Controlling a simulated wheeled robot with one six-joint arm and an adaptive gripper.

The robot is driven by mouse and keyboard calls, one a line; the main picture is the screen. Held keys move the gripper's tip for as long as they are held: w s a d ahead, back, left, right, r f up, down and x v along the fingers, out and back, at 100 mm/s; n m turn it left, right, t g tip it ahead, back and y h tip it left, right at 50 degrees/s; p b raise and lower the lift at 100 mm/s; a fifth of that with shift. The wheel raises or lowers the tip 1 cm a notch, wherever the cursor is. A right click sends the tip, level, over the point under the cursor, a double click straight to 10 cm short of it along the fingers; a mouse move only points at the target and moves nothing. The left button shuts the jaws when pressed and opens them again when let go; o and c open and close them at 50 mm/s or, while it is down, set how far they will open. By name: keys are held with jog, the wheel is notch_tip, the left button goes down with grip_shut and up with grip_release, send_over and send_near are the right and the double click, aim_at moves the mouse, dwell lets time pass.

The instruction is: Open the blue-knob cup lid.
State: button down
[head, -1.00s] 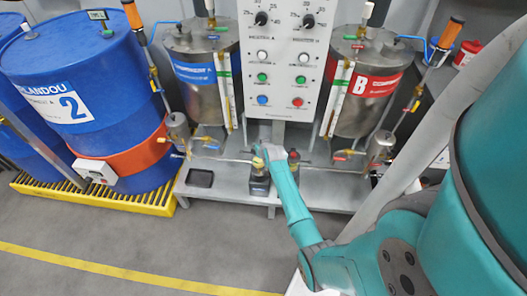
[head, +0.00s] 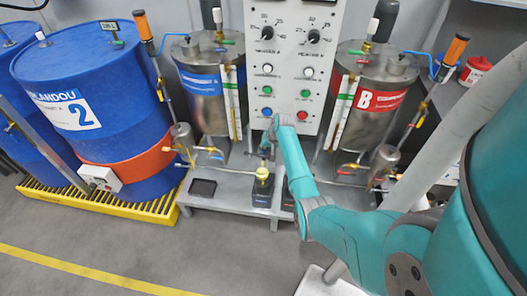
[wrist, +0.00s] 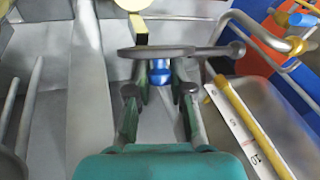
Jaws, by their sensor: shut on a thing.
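In the wrist view, my gripper (wrist: 160,78) is shut on the blue knob (wrist: 160,74) of a cup lid. The grey lid (wrist: 185,51) is seen nearly edge-on beyond the fingertips, with a small round tab at its right end. In the head view, my gripper (head: 269,132) is raised in front of the control panel. A small golden cup (head: 262,175) stands below it on a dark block (head: 262,194), apart from the gripper. The lid is too small to make out clearly there. My arm hides most of a second dark block beside the cup.
The control panel (head: 291,72) rises close behind my gripper. Metal tanks A (head: 208,98) and B (head: 372,82) stand either side, with pipes and valves. A black tray (head: 203,187) lies on the bench's left. The front-left floor is clear.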

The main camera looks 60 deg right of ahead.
dwell(0.4)
jog(key=c, duration=1)
grip_release()
jog(key=shift+f, duration=0.1)
jog(key=v, duration=1.2)
